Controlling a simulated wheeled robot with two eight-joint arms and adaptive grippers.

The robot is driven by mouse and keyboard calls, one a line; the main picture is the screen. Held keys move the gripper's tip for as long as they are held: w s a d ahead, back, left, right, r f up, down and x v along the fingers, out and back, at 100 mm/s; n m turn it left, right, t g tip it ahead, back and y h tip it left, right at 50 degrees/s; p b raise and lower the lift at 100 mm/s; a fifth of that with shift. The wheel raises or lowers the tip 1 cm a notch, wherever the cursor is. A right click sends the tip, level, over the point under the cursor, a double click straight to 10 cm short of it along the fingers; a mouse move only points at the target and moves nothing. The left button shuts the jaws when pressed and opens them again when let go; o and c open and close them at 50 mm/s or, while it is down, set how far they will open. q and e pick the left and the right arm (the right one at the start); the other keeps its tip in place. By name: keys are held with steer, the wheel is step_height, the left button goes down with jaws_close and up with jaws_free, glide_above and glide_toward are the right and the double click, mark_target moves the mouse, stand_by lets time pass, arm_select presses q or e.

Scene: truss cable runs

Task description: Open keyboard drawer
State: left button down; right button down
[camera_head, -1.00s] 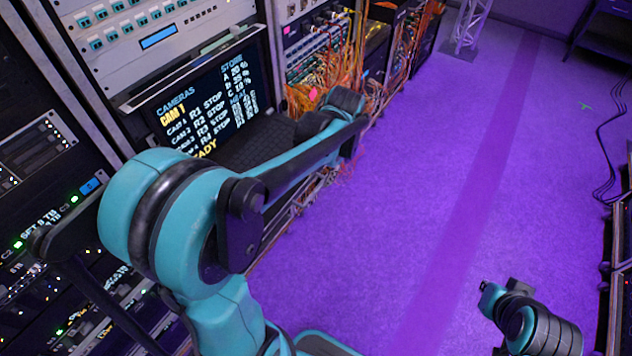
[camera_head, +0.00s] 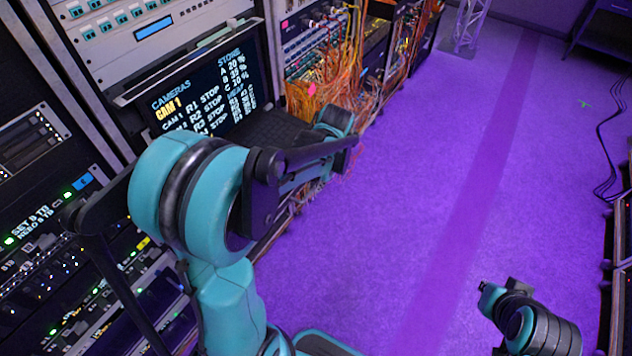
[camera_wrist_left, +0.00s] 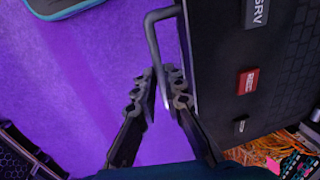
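The keyboard drawer (camera_wrist_left: 222,75) is a black tray with keys (camera_wrist_left: 300,50) showing at the right of the left wrist view. A grey bar handle (camera_wrist_left: 154,38) stands out from its front edge. My left gripper (camera_wrist_left: 160,82) has one finger on each side of the handle's bar, close against it, and looks shut on it. In the head view, the dark drawer (camera_head: 268,132) juts out below the lit screen, partly hidden by my left arm. My left gripper (camera_head: 350,142) is at its outer end there. My right gripper (camera_head: 485,292) shows small at the lower right; its fingers are unclear.
A lit camera-status screen (camera_head: 210,95) stands behind the drawer. Orange cables (camera_head: 335,85) hang from the rack beside it. Equipment racks (camera_head: 35,150) line the left. The purple floor (camera_head: 400,210) is open, with a truss leg (camera_head: 466,35) at the back.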

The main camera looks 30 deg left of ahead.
arm_select(q)
steer(key=d, duration=0.4)
steer(key=shift+s+d, duration=0.2)
steer(key=shift+d, duration=0.2)
steer(key=c, duration=1.6)
jaws_free()
step_height(320, 180, up, 12)
steer(key=d, duration=0.2)
